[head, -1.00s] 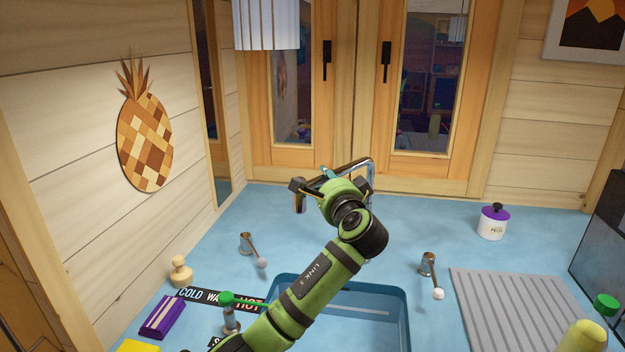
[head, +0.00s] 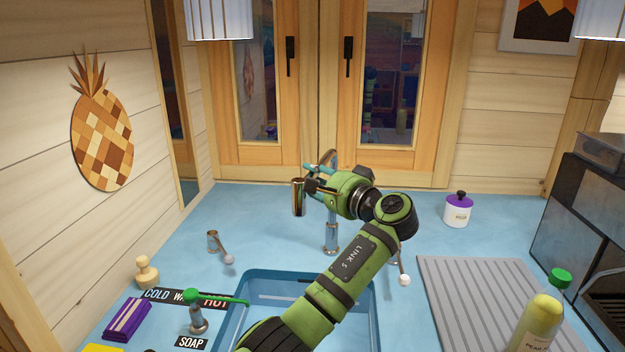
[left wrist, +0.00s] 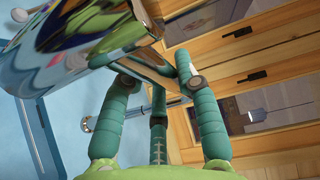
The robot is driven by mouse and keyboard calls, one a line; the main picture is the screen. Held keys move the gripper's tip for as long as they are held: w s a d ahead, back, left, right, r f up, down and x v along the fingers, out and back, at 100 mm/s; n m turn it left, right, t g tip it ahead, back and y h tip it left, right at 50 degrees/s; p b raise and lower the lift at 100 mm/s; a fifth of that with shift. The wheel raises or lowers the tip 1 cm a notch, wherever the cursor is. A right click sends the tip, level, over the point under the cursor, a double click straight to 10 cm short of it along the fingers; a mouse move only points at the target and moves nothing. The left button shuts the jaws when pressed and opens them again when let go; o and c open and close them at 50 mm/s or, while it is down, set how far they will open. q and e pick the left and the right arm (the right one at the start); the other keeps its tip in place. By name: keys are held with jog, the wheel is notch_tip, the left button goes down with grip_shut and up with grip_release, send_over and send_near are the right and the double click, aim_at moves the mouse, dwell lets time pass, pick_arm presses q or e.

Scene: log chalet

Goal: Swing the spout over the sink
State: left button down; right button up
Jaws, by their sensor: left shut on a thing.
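The chrome spout (head: 299,198) tops a faucet column (head: 332,238) behind the sink (head: 258,288). My left forearm hides part of the sink and the right tap. My right gripper is not in view.
A left tap lever (head: 220,248) and a right tap lever (head: 404,279) flank the faucet. A green-topped soap dispenser (head: 198,318) stands left of the sink. A ridged drainboard (head: 470,300), a lidded jar (head: 458,210) and a yellow bottle (head: 538,325) are at right.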

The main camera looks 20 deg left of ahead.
pick_arm(q)
jog(key=c, duration=0.9)
grip_release()
jog(key=shift+a, duration=0.1)
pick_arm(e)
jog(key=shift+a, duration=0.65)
pick_arm(q)
jog(key=v, duration=1.2)
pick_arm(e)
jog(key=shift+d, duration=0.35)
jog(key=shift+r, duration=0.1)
